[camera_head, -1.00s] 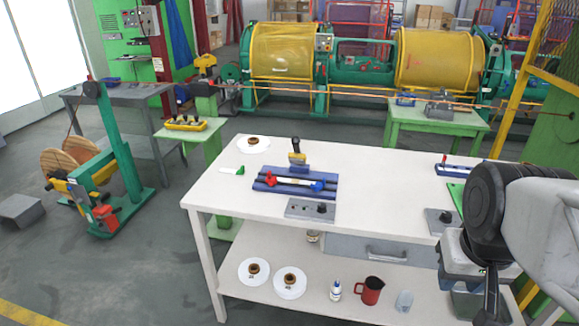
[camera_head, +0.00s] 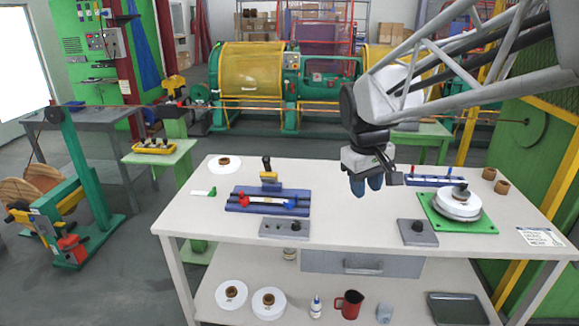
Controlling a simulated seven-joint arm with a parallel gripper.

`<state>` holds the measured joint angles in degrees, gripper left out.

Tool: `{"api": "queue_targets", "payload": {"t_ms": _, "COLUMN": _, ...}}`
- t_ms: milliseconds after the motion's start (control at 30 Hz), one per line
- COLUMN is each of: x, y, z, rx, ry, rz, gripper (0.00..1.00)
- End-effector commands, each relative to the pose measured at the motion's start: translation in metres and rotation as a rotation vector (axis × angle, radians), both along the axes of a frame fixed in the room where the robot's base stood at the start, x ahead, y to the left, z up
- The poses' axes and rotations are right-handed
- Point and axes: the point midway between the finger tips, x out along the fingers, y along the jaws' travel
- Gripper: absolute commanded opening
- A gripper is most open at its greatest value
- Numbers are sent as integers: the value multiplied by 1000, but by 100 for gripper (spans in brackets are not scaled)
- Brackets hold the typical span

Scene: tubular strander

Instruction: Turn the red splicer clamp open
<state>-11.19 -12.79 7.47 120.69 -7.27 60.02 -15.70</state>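The splicer (camera_head: 262,209) is a blue slotted block lying on the white workbench, left of centre. Its red clamp (camera_head: 243,200) is a small knob at the left end. A blue clamp (camera_head: 291,204) is at the right end, with a pale strip between them. A tool with a black handle and yellow body (camera_head: 268,174) stands upright behind the middle. The fingers look close together, but the gap is unclear. I see nothing held.
A grey plate with a knob (camera_head: 284,229) lies in front of the splicer; another (camera_head: 417,233) is to its right. A green mat (camera_head: 483,226) bears a round white stack. A blue rack (camera_head: 432,180) stands behind it. The bench between splicer and gripper is clear.

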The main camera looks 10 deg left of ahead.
Motion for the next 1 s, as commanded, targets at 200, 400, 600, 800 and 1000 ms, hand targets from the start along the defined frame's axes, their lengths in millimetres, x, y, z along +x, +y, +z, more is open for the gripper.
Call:
{"api": "queue_targets", "payload": {"t_ms": 200, "x": 50, "y": 33, "z": -5, "rx": -34, "ry": 32, "rz": 110, "gripper": 34}}
{"api": "queue_targets", "payload": {"t_ms": 400, "x": 93, "y": 65, "z": -13, "rx": -65, "ry": 62, "rz": 209, "gripper": 34}}
{"api": "queue_targets", "payload": {"t_ms": 600, "x": 134, "y": 100, "z": -25, "rx": -98, "ry": 90, "rz": 307, "gripper": 34}}
{"api": "queue_targets", "payload": {"t_ms": 800, "x": 172, "y": 139, "z": -42, "rx": -129, "ry": 120, "rz": 406, "gripper": 34}}
{"api": "queue_targets", "payload": {"t_ms": 1000, "x": 207, "y": 180, "z": -63, "rx": -160, "ry": 151, "rz": 505, "gripper": 34}}
